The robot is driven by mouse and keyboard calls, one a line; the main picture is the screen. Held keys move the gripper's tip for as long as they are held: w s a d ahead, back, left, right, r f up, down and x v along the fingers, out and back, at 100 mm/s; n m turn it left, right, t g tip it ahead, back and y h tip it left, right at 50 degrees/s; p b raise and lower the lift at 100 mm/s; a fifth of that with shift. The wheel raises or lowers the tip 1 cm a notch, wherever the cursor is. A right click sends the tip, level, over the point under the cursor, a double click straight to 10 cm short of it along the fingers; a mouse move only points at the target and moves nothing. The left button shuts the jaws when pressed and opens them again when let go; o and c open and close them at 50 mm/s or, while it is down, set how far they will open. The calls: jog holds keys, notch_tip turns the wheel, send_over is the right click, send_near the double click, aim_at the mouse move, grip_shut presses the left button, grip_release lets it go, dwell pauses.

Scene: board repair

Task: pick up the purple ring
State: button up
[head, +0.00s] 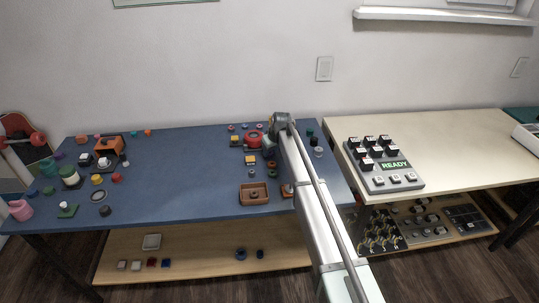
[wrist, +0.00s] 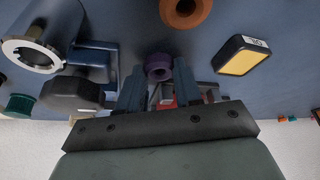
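In the head view my gripper (head: 269,152) is low over the right part of the blue table, and I cannot make out the ring there.
In the wrist view an orange ring (wrist: 184,8) lies beyond the purple one. A yellow-topped block (wrist: 239,62) is at right, a silver cylinder (wrist: 34,44) and a dark knob (wrist: 72,94) at left. A brown tray (head: 254,194) sits on the blue table (head: 180,170).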

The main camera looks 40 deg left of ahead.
aim_at(271, 156)
jog(key=shift+c, duration=1.4)
jog(key=shift+r, duration=0.1)
jog(key=shift+r, duration=0.25)
jog(key=w+d+r, duration=0.2)
jog(key=d+r, duration=0.2)
jog(key=r, duration=0.6)
jog(key=s+d+n+g, duration=0.2)
jog(key=s+d+n, duration=0.4)
jog(key=s+d, duration=0.7)
jog(key=shift+s+d, duration=0.2)
jog(key=shift+d, duration=0.75)
